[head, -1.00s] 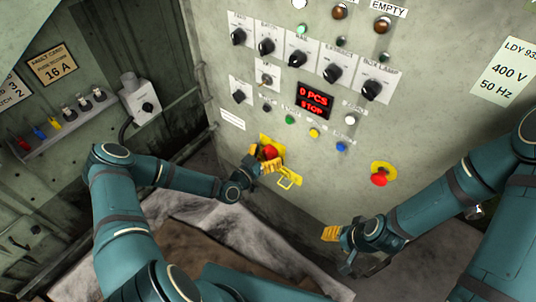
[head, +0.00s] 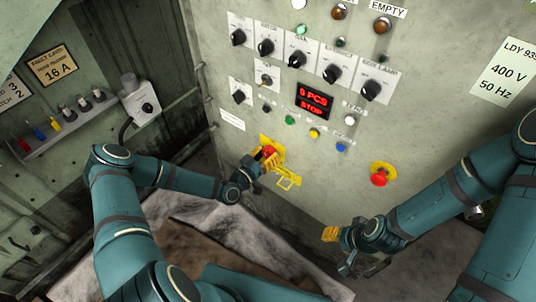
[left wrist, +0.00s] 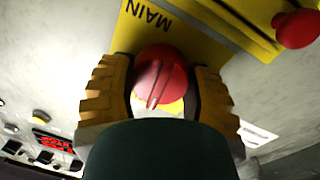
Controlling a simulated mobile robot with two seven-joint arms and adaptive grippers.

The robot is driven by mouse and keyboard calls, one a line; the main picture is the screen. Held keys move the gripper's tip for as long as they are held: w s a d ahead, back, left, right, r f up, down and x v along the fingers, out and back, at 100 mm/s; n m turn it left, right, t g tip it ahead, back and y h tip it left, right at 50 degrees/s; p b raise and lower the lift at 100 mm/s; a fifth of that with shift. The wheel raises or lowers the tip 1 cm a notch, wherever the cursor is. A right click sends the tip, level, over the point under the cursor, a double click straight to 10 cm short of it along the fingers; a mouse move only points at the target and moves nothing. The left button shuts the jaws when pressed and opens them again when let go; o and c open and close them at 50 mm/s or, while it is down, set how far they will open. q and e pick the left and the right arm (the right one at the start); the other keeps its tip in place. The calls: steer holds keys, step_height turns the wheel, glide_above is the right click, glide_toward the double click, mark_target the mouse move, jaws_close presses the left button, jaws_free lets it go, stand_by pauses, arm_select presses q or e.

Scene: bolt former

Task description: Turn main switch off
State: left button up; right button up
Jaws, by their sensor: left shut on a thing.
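The main switch is a red rotary knob on a yellow plate (head: 291,177) low on the panel. In the left wrist view the red knob (left wrist: 160,76) sits between the two yellow fingers, beside the word MAIN on the yellow plate (left wrist: 215,45). My left gripper (head: 265,160) is shut on the knob, and its fingers hide part of it in the head view. In the left wrist view my left gripper (left wrist: 163,92) has one finger on each side of the knob. My right gripper (head: 331,234) is in front of the panel's lower part, away from the switch; its finger opening is unclear.
A red emergency button (head: 379,179) on a yellow base is to the right. A display (head: 314,101) reads "0 PCS STOP". Several black knobs and small coloured buttons are above the switch. A grey box (head: 139,100) and a fuse shelf are on the left wall.

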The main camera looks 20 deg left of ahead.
arm_select(q)
steer(key=n, duration=0.4)
steer(key=shift+n, duration=0.3)
steer(key=n, duration=0.3)
steer(key=shift+f+n+t, duration=0.1)
steer(key=shift+n+t, duration=0.2)
steer(key=shift+n, duration=0.1)
steer(key=n, duration=0.4)
steer(key=shift+n+y, duration=0.3)
steer(key=shift+n, duration=2)
steer(key=o, duration=1.3)
steer(key=shift+c, duration=0.2)
steer(key=v, duration=1.2)
steer(key=shift+d+f, duration=0.2)
steer(key=shift+s, duration=0.1)
